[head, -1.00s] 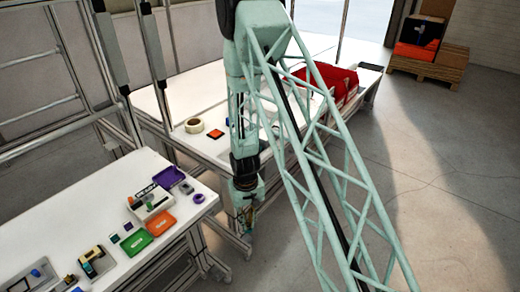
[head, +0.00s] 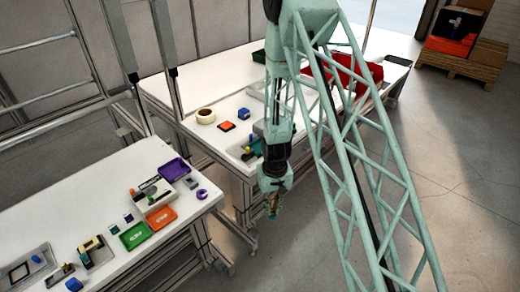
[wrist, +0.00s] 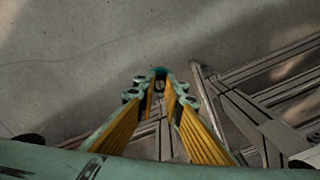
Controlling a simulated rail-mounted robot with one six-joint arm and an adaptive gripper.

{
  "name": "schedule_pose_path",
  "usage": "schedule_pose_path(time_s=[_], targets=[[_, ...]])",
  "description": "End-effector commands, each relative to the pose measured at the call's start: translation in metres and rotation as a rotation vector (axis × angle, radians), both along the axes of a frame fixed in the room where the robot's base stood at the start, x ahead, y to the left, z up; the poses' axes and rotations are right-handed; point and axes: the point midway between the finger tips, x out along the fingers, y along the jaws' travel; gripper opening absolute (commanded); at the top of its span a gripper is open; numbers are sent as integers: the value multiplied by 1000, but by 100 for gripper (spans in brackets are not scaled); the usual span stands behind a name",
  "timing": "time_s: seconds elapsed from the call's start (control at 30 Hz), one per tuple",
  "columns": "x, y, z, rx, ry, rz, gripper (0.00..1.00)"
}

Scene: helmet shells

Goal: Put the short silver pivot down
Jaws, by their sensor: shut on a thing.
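My gripper (head: 273,208) hangs pointing down beside the tables, over the open floor in the head view. The gripper touches neither table.
The near-left table (head: 60,210) bears a purple tray (head: 173,170), an orange tray (head: 161,217), a green tray (head: 135,236) and small parts. The back table (head: 180,92) holds a tape roll (head: 205,116), an orange square (head: 226,127) and red bins (head: 362,72). Bare floor lies right.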

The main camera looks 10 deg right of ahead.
Motion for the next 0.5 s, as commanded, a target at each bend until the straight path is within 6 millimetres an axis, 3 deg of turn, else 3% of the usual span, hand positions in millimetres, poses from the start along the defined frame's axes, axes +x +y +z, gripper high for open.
schedule_pose_path(time_s=[0.5], targets=[[4,1,5,0,-1,-39,0]])
